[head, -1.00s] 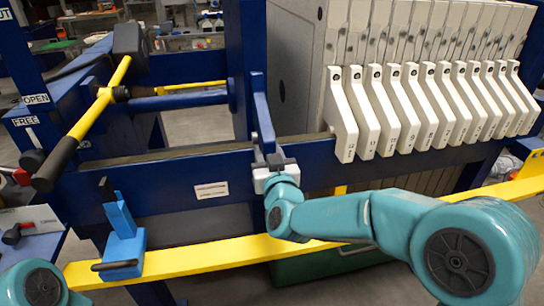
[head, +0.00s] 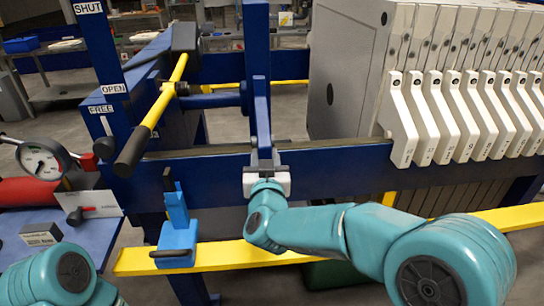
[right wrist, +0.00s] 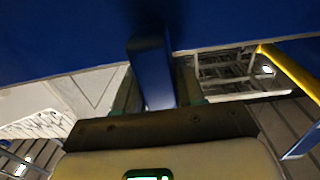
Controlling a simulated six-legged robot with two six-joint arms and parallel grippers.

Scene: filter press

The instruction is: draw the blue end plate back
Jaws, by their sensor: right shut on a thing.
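The blue end plate (head: 256,45) stands upright across the press rails, seen nearly edge-on. A clear gap separates it from the big grey plate (head: 345,85) to its right. My right gripper (head: 266,178) is shut on the blue handle bar (head: 262,120) at the end plate's near side. In the right wrist view this bar (right wrist: 152,75) stands between the two fingers. The yellow lever (head: 165,100) with black grips is left of the end plate, and a blue rod (head: 215,100) runs between them. My left gripper is not in view.
White filter plates (head: 450,110) hang in a row at the right. A yellow rail (head: 235,254) crosses the front, with a blue clamp-like fitting (head: 178,240) on it. A gauge (head: 42,160) and a blue table (head: 70,230) are at the left. SHUT, OPEN and FREE labels mark the blue post (head: 95,40).

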